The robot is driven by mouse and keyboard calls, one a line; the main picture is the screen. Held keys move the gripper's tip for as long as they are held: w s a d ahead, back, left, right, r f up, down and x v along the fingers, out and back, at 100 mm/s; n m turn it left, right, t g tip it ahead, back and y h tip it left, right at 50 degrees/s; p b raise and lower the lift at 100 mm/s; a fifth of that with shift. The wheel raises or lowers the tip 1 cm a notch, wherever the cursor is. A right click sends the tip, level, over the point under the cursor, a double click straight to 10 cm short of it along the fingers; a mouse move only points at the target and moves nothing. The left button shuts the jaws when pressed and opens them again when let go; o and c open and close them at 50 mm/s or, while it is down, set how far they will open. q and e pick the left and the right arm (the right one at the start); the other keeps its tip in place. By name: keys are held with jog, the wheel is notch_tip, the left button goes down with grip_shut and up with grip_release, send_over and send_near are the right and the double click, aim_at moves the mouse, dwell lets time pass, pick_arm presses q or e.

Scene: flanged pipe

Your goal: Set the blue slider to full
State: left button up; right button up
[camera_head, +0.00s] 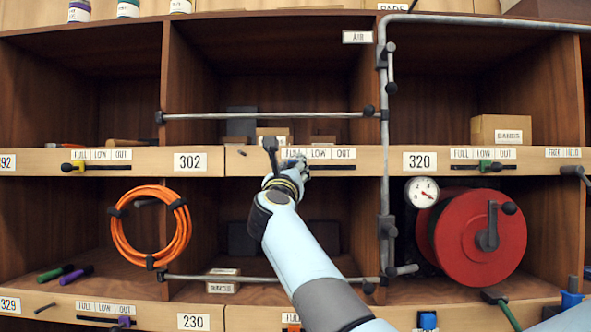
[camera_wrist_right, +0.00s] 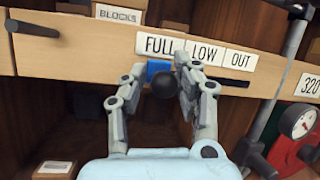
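The blue slider (camera_wrist_right: 157,68) sits in a dark slot in the shelf edge, under the FULL label (camera_wrist_right: 164,45), at the slot's left end. Its round black knob (camera_wrist_right: 165,85) points toward the wrist camera. My right gripper (camera_wrist_right: 164,78) has one finger on each side of the knob. The left finger stands a little apart from it; the right finger is close, and I cannot tell whether it touches. In the head view my right gripper (camera_head: 287,162) covers the slider and the left part of its label strip. My left gripper is not in view.
A grey rail (camera_head: 270,115) runs above the slider, and an upright pipe (camera_head: 384,200) stands to its right. A red reel (camera_head: 465,240) and an orange hose coil (camera_head: 115,235) are lower.

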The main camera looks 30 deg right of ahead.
jog(key=o, duration=0.3)
jog(key=shift+w+a, duration=0.1)
jog(key=shift+a, duration=0.05)
jog(key=shift+o, duration=0.2)
jog(key=v, duration=0.7)
jog(key=shift+s, duration=0.25)
jog(key=shift+f, duration=0.1)
